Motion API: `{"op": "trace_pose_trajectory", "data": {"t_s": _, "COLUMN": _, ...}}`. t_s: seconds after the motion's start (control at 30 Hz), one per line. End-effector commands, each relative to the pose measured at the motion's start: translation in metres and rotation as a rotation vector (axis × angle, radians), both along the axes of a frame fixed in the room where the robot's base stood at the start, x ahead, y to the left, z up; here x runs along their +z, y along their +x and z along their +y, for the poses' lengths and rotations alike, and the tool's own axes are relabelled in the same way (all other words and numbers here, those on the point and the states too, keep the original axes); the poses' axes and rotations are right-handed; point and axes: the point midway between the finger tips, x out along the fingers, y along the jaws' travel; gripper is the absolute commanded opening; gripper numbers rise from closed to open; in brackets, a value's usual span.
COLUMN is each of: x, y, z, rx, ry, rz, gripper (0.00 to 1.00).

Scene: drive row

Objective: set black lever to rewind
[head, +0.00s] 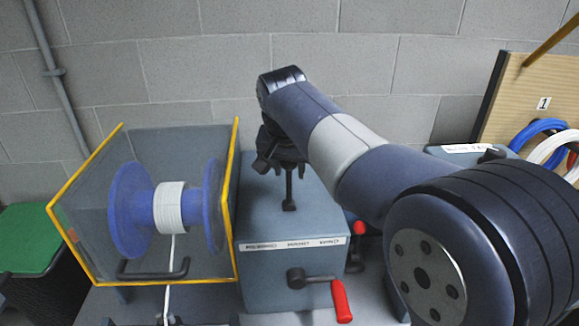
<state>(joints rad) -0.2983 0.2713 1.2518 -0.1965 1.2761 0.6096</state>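The black lever (289,190) appears as a short dark upright stem on top of the grey-blue drive box (258,208). Its upper end meets my gripper (284,163), which points down over the box top. My arm and the gripper body hide the lever's upper part. The fingers are dark and small here, so I cannot tell whether they are closed on the lever. A white label strip (292,244) with three words runs along the box's front edge; its words are too small to read surely.
A red-handled crank (341,300) sticks out from the box front, with another red handle (360,228) at its right side. A yellow-edged guard (233,180) around a blue spool (128,210) stands close on the left. A block wall is behind.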

Motion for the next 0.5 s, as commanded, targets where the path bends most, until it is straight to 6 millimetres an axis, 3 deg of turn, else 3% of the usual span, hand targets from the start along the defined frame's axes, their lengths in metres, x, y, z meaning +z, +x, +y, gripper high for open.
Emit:
{"op": "trace_pose_trajectory", "data": {"t_s": 0.4, "x": 0.0003, "y": -0.0001, "z": 0.0, "rx": 0.0, "ry": 0.0, "rz": 0.0, "gripper": 0.02}}
{"op": "trace_pose_trajectory", "data": {"t_s": 0.5, "x": 0.0004, "y": -0.0001, "z": 0.0, "rx": 0.0, "ry": 0.0, "rz": 0.0, "gripper": 0.0}}
